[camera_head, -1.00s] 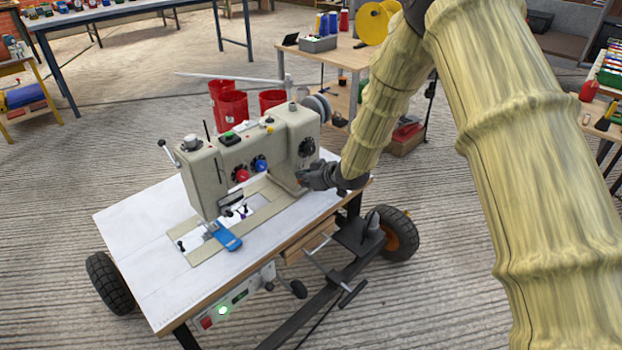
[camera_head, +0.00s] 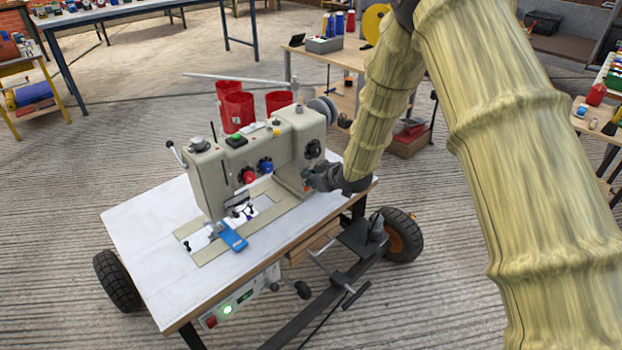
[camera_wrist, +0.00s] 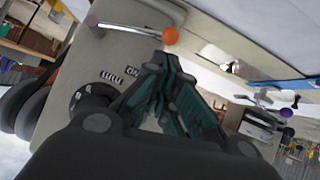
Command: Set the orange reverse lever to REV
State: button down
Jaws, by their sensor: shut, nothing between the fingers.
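The orange reverse lever shows in the wrist view as a metal rod ending in an orange ball (camera_wrist: 170,36), on the beige sewing machine (camera_wrist: 125,50). In the head view a small orange spot (camera_head: 307,186) shows at the machine's right-hand column, beside my gripper (camera_head: 313,180). In the wrist view my gripper (camera_wrist: 160,65) is shut and empty, its fingertips just below the ball in the picture, apparently apart from it. Small plates (camera_wrist: 121,74) with dark marks sit left of the fingertips; I cannot read them. A black dial (camera_wrist: 90,98) is partly hidden by my gripper.
The machine stands on a white wheeled table (camera_head: 150,235). A red knob (camera_head: 248,176) and blue knob (camera_head: 265,167) are on its front. A blue part (camera_head: 232,238) lies by the needle area. The table's left side is clear.

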dwell(0.3)
jog(key=p+v, duration=0.5)
jog(key=v, duration=0.9)
jog(key=shift+s+a, duration=0.3)
jog(key=shift+f, duration=0.15)
